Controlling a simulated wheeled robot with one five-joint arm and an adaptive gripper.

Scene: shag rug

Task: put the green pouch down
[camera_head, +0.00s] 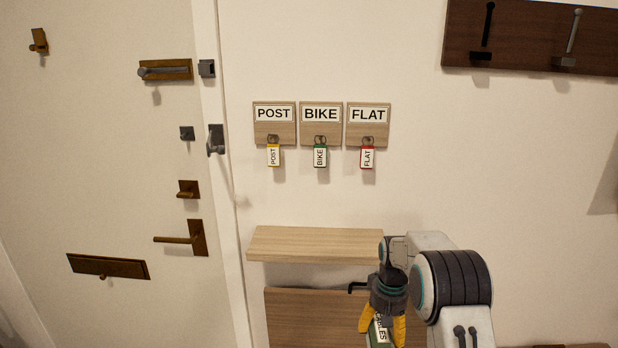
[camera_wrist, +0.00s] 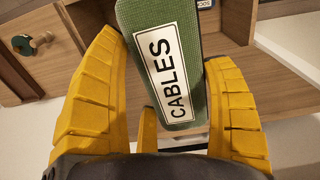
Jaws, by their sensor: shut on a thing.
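The green pouch (camera_wrist: 185,35) has a white label reading CABLES. In the wrist view it is between the yellow fingers of my gripper (camera_wrist: 168,65), which is shut on it. In the head view, my gripper (camera_head: 382,326) points down at the lower edge, right of centre, in front of wooden furniture. Only part of the pouch (camera_head: 381,332) and its label shows there. What lies under the pouch is hidden.
A bare wooden shelf (camera_head: 315,243) is beside my gripper, with a wooden panel (camera_head: 310,318) below it. POST, BIKE and FLAT key tags hang above. A door (camera_head: 110,200) is at left. In the wrist view, a wooden front with a dark green knob (camera_wrist: 22,45) is at left.

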